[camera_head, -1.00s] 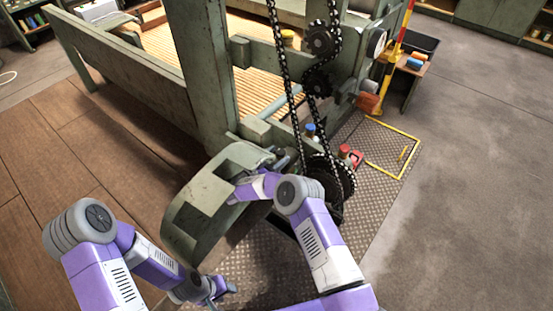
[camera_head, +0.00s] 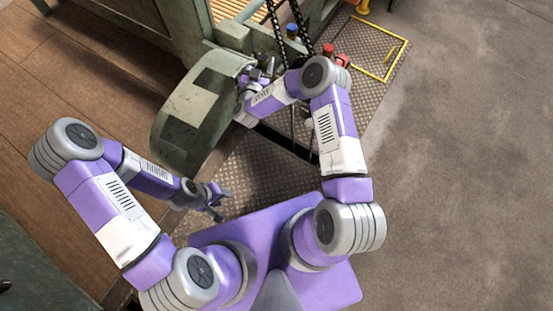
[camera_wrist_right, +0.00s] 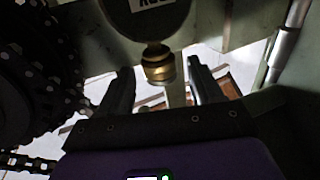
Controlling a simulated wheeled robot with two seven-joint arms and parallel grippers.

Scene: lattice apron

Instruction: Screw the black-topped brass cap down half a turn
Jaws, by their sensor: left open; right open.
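A brass cap (camera_wrist_right: 158,72) shows in the right wrist view, just below a large dark round part with a white label (camera_wrist_right: 155,3). A black top on the cap is not clear in the dim light. My right gripper (camera_wrist_right: 160,66) is open, with one finger on each side of the cap and visible gaps to both. In the head view my right gripper (camera_head: 263,70) is beside the green curved guard (camera_head: 195,115), and the cap cannot be made out there. My left gripper (camera_head: 218,203) is open and empty above the metal floor plate.
A dark toothed wheel and chain (camera_wrist_right: 40,75) stand close on the left in the right wrist view. A pale rod (camera_wrist_right: 287,40) is at the right. In the head view, a blue-topped bottle (camera_head: 292,31) and a red can (camera_head: 341,60) stand behind my right arm. Open concrete floor (camera_head: 460,170) lies right.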

